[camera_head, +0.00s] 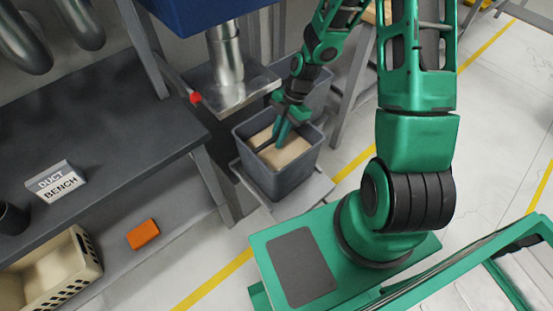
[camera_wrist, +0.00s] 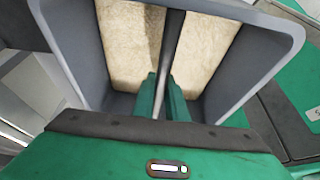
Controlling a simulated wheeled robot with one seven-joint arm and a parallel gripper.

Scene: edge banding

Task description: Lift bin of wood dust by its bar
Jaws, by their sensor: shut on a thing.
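The grey bin (camera_head: 275,178) holds pale wood dust (camera_head: 284,154) and stands on a low platform below the metal duct. In the wrist view the bin's grey wall (camera_wrist: 75,45) and the wood dust (camera_wrist: 202,45) show on both sides of the bar. The dark bar (camera_wrist: 172,45) runs across the bin's opening. My gripper (camera_head: 283,134) reaches down into the bin's opening from above. In the wrist view my gripper (camera_wrist: 163,97) has its green fingers shut on the bar. I cannot tell whether the bin is clear of the platform.
A dark bench (camera_head: 90,125) with a "DUCT BENCH" sign (camera_head: 56,182) is at left. A silver duct (camera_head: 226,65) hangs just behind the bin. A bench leg (camera_head: 215,188) stands close to its left. A cream basket (camera_head: 60,272) and orange box (camera_head: 143,234) are lower left.

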